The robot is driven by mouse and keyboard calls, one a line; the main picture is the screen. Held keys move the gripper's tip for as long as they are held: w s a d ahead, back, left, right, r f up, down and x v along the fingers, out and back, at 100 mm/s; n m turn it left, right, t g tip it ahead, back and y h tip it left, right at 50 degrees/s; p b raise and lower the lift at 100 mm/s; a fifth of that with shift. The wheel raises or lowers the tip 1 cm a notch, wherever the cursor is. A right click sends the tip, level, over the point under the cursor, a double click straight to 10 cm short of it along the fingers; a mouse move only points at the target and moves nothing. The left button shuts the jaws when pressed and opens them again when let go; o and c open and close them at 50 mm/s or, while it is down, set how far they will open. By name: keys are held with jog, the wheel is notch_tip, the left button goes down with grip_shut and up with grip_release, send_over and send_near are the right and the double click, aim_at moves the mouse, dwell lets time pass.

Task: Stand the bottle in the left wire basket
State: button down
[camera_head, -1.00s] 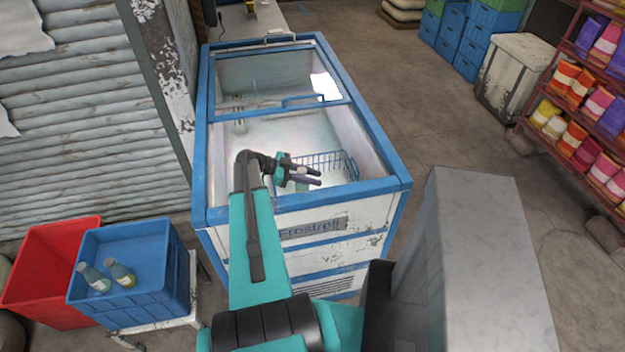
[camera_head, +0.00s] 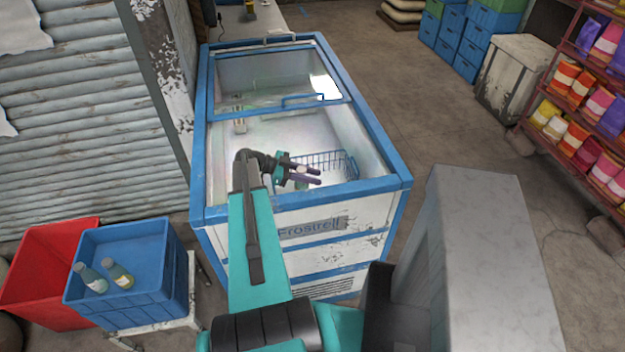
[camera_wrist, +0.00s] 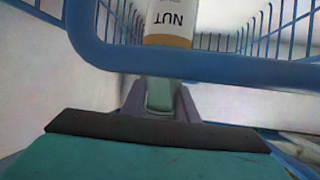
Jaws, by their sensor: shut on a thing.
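My gripper (camera_head: 319,176) is inside the open chest freezer (camera_head: 290,207), at the near side of a blue wire basket (camera_head: 340,158). It is shut on a pale greenish part of the bottle (camera_wrist: 160,95), seen between the fingers in the wrist view. Beyond the rim, a white label reading "NUT", upside down, with an amber band (camera_wrist: 168,40) shows; it appears to be the same bottle. The basket's thick blue rim (camera_wrist: 215,68) crosses in front of it and hides the join. I see only one basket clearly, so I cannot tell if it is the left one.
A glass lid (camera_head: 275,77) covers the freezer's far part. A blue crate (camera_head: 125,245) with two bottles stands at the left, beside a red crate (camera_head: 40,265). A grey block (camera_head: 480,250) is at the right. The freezer walls and blue edge surround my gripper.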

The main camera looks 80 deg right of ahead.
jog(key=shift+s+a+f, duration=0.15)
jog(key=shift+a+f, duration=0.05)
jog(key=shift+f, duration=0.4)
jog(key=c, duration=1.4)
grip_release()
jog(key=shift+f, duration=0.1)
jog(key=shift+o, duration=0.2)
jog(key=shift+r+p, duration=0.5)
jog(key=shift+p, duration=0.4)
jog(key=b+v, duration=0.2)
jog(key=v, duration=0.4)
jog(key=shift+w+d+r, duration=0.1)
jog(key=shift+w+r, duration=0.2)
jog(key=shift+w+r+b, duration=0.3)
jog(key=shift+w+r, duration=0.05)
jog(key=shift+w, duration=0.1)
